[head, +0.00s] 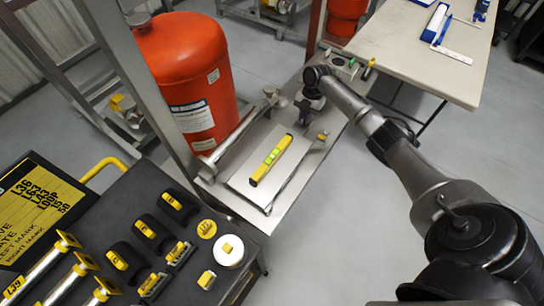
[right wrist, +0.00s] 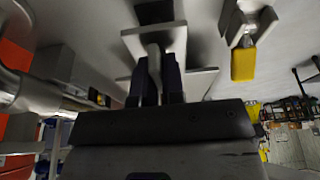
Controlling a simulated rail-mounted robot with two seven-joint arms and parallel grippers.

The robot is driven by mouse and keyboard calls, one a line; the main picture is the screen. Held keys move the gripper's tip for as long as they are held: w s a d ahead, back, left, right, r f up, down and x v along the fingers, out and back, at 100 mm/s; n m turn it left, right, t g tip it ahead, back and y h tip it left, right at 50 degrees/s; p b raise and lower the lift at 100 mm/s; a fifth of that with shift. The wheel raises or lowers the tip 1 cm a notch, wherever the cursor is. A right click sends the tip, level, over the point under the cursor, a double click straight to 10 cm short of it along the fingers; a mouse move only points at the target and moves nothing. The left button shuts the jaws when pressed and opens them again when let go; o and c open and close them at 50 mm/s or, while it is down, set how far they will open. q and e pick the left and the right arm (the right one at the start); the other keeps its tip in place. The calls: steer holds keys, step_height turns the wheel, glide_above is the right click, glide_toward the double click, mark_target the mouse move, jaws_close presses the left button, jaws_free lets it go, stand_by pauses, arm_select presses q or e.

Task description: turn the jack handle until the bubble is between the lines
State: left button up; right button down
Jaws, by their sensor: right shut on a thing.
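A yellow spirit level (head: 271,160) with bright green vials lies on a flat metal plate (head: 240,185) of the skid. The bubble and its lines are too small to make out. My right gripper (head: 307,112) is at the far right side of this plate, pointing down. In the right wrist view its dark fingers (right wrist: 159,80) are shut on a grey upright bar, which appears to be the jack handle (right wrist: 154,58). The head view mostly hides the handle behind the gripper. My left gripper is not in view.
A red tank (head: 187,75) stands behind a metal post, left of the plate. A pipe (head: 240,130) runs along the plate's left side. A dark tool board (head: 130,235) fills the lower left. A pale table (head: 425,55) stands at upper right. The floor right of the skid is clear.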

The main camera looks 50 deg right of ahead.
steer(key=shift+n, duration=0.3)
steer(key=shift+n+g+b, duration=0.3)
steer(key=shift+n+b, duration=0.2)
steer(key=shift+n, duration=0.1)
steer(key=c, duration=1.2)
jaws_free()
